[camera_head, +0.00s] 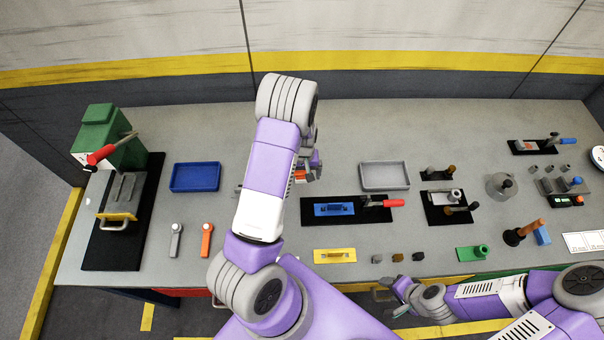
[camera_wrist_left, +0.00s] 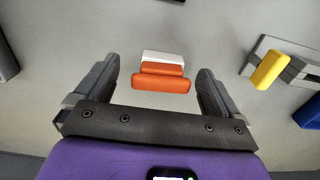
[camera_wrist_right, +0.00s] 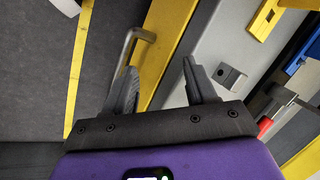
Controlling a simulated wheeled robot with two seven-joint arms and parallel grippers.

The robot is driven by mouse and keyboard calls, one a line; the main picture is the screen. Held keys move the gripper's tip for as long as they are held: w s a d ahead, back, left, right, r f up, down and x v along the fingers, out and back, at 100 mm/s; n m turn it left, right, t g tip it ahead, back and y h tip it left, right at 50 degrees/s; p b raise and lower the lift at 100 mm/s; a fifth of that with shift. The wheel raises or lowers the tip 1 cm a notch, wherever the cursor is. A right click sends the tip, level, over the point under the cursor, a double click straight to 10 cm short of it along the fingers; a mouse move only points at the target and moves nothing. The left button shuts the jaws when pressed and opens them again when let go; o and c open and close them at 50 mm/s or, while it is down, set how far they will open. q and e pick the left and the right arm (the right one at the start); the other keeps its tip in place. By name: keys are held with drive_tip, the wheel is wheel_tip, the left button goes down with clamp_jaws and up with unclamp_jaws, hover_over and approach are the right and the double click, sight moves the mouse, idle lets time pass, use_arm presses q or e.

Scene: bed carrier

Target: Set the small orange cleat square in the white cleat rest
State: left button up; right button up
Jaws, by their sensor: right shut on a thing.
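In the left wrist view an orange cleat (camera_wrist_left: 160,84) shows as two orange bars side by side. They lie against a white piece (camera_wrist_left: 163,57), which looks like the cleat rest; whether the cleat sits square in it I cannot tell. Orange also shows in the head view (camera_head: 299,175), partly hidden by my left arm. My left gripper (camera_head: 314,165) is open above the cleat, with clear gaps between its fingers (camera_wrist_left: 157,82) and the orange.
A blue tray (camera_head: 195,177) and a grey tray (camera_head: 384,175) stand on the bench. A black fixture (camera_head: 313,214) with a red-handled clamp lies in front of the grey tray. A yellow piece (camera_head: 335,256) is near the front edge. Free bench shows behind the trays.

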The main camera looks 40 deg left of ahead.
use_arm(q)
drive_tip(key=shift+a+f, duration=0.1)
drive_tip(key=shift+f, duration=0.25)
use_arm(e)
drive_tip(key=shift+s+d+f, duration=0.1)
drive_tip(key=shift+s+f, duration=0.15)
drive_tip(key=shift+f, duration=0.65)
use_arm(q)
drive_tip(key=shift+w+a+r+p, duration=0.1)
drive_tip(key=shift+r+p, duration=0.6)
drive_tip(key=shift+r, duration=0.1)
wheel_tip(320, 180, up, 6)
drive_tip(key=p, duration=0.5)
drive_tip(key=shift+r, duration=0.2)
drive_tip(key=shift+r+p, duration=0.3)
drive_tip(key=shift+p, duration=0.1)
drive_tip(key=shift+r, duration=0.1)
use_arm(e)
wheel_tip(320, 180, up, 7)
drive_tip(key=shift+a+f+g, duration=0.15)
drive_tip(key=shift+a+g, duration=0.15)
drive_tip(key=shift+a, duration=0.15)
drive_tip(key=shift+w, duration=0.1)
